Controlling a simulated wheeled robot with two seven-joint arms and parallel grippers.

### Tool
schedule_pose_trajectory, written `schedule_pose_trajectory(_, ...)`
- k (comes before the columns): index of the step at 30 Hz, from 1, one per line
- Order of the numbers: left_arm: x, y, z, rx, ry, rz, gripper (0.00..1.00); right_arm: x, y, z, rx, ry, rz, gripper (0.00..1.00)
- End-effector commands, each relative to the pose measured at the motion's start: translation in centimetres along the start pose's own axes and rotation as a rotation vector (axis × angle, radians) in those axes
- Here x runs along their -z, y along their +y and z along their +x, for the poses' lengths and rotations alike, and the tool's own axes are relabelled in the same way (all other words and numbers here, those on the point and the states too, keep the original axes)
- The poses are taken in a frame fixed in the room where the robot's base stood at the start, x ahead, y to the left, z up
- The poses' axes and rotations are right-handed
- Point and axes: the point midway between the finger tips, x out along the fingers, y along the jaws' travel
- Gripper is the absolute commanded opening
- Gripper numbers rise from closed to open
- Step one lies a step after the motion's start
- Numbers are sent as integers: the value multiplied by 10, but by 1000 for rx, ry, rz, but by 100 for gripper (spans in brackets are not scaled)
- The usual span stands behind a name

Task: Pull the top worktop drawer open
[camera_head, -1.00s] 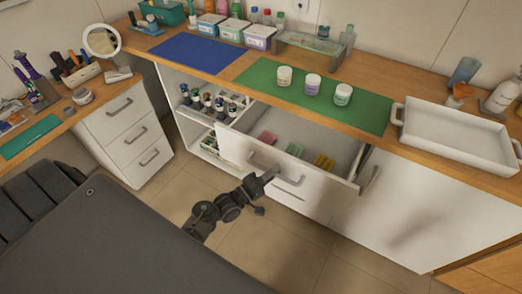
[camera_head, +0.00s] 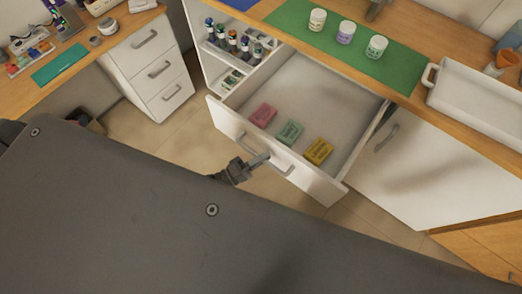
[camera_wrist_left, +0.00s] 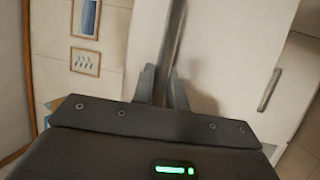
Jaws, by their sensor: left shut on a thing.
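The top worktop drawer (camera_head: 322,186) is white and stands pulled well out from under the worktop, its inside showing. A pink block, a green block and a yellow block (camera_head: 318,151) lie in it. My left gripper (camera_head: 259,160) is at the drawer's front, shut on its grey bar handle (camera_head: 282,168). In the left wrist view the handle bar (camera_wrist_left: 174,38) runs down between my gripper's fingers (camera_wrist_left: 162,85). My right gripper is not in view.
The worktop carries a green mat (camera_head: 290,20) with three small jars and a white tray (camera_head: 470,110). A compartment with bottles (camera_head: 232,45) is left of the drawer. A white drawer unit (camera_head: 155,70) stands at left. Floor shows between them.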

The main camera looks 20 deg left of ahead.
Motion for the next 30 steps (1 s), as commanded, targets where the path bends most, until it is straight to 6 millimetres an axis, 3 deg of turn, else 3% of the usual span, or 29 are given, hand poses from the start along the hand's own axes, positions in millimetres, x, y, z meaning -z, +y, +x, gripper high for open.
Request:
schedule_pose_trajectory(11, -1, 0, -1, 0, -1, 1, 0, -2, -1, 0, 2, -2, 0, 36)
schedule_pose_trajectory(12, -1, 0, -1, 0, -1, 1, 17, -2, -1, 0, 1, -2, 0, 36)
schedule_pose_trajectory(17, -1, 0, -1, 0, -1, 0, 36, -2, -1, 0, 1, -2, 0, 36)
schedule_pose_trajectory(25, -1, 0, -2, 0, -1, 0, 36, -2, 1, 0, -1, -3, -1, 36)
schedule_pose_trajectory(30, -1, -2, -21, 2, -1, 2, 36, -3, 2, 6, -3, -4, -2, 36)
